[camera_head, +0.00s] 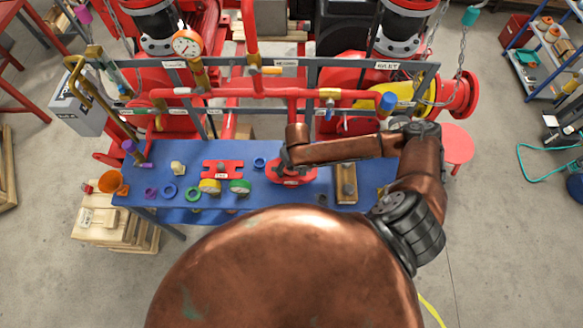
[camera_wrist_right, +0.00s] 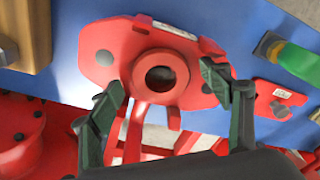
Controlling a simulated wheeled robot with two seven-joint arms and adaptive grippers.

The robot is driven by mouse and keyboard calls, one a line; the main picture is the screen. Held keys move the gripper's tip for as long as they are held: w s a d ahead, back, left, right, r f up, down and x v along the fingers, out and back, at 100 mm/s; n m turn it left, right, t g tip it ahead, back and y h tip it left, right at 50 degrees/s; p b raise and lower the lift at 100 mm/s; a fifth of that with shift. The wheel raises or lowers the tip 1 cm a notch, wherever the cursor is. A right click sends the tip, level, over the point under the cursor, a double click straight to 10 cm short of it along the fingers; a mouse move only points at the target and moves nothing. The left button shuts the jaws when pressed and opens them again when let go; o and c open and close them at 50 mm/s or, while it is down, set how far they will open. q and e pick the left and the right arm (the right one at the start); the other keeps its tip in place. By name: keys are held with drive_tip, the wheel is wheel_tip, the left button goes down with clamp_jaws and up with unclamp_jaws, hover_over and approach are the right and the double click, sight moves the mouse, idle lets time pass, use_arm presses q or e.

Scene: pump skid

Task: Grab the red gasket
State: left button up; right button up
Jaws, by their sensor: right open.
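A thick red ring with a dark hole (camera_wrist_right: 160,77), which looks like the red gasket, sits in the middle of a red plate (camera_wrist_right: 98,50) with grey bolt heads. The plate (camera_head: 292,178) lies on the blue bench top in the head view. There my right gripper (camera_head: 287,160) is over the plate and hides the ring. In the right wrist view my right gripper (camera_wrist_right: 162,92) is open and empty, with one dark finger to each side of the ring. I cannot tell how far above it the fingertips are. My left gripper is not in view.
The blue bench (camera_head: 285,202) holds a second red plate (camera_head: 222,165), a yellow gauge (camera_head: 209,186), a green gauge (camera_head: 240,186), several coloured rings at the left and a wooden block (camera_head: 346,185) to the right. Red pipes (camera_head: 250,93) cross behind the bench.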

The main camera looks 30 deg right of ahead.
drive_tip(key=c, duration=1.2)
drive_tip(key=shift+w+r, duration=0.1)
drive_tip(key=shift+r, duration=0.05)
